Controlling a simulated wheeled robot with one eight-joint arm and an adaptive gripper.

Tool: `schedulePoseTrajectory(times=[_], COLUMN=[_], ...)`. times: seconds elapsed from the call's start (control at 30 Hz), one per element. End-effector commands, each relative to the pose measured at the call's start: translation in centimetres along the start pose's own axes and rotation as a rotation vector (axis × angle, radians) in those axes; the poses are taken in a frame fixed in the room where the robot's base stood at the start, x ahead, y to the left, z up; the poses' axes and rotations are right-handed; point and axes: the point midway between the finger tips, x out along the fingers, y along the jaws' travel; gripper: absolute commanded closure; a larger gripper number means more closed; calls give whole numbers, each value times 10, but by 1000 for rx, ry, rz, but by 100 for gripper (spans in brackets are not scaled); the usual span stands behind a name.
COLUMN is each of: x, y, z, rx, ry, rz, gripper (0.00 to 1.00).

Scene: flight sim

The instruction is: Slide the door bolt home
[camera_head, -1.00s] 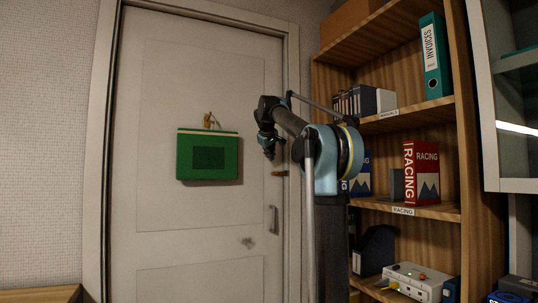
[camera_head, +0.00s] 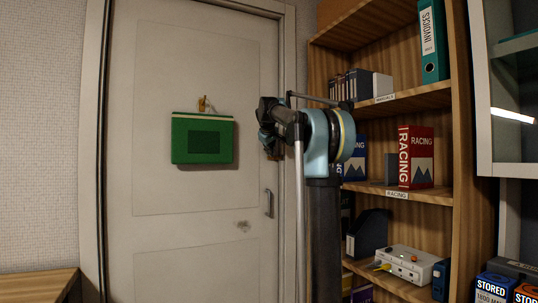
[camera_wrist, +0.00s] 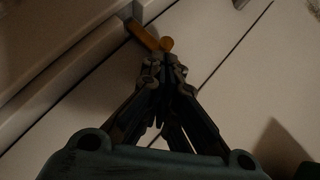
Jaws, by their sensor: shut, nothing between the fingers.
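The white door (camera_head: 190,240) stands shut in its frame in the head view. The brass bolt (camera_wrist: 145,35) shows at the top of the wrist view as a short bar with a round knob, beside the frame edge. In the head view the bolt is mostly hidden behind my gripper (camera_head: 272,152). My gripper also shows in the wrist view (camera_wrist: 164,72), shut and empty, with its fingertips close to the knob. I cannot tell whether they touch it.
A green bag (camera_head: 202,155) hangs from a hook on the door. A door handle (camera_head: 268,203) is below my gripper. A wooden shelf (camera_head: 410,97) with binders and boxes stands close on the right. A wooden surface (camera_head: 40,283) is at lower left.

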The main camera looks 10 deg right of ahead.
Motion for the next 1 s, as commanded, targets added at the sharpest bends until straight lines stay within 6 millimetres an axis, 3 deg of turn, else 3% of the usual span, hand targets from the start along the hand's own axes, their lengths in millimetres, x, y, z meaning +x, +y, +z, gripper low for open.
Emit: schedulePoseTrajectory(times=[0.23, 0.63, 0.87, 1.0], x=[11, 12, -8, -34], y=[12, 17, 17, 14], z=[12, 15, -7, -19], rx=[2, 4, 3, 1], ry=[-2, -11, -5, 1], rz=[2, 6, 6, 5], gripper=[100, 100, 100, 100])
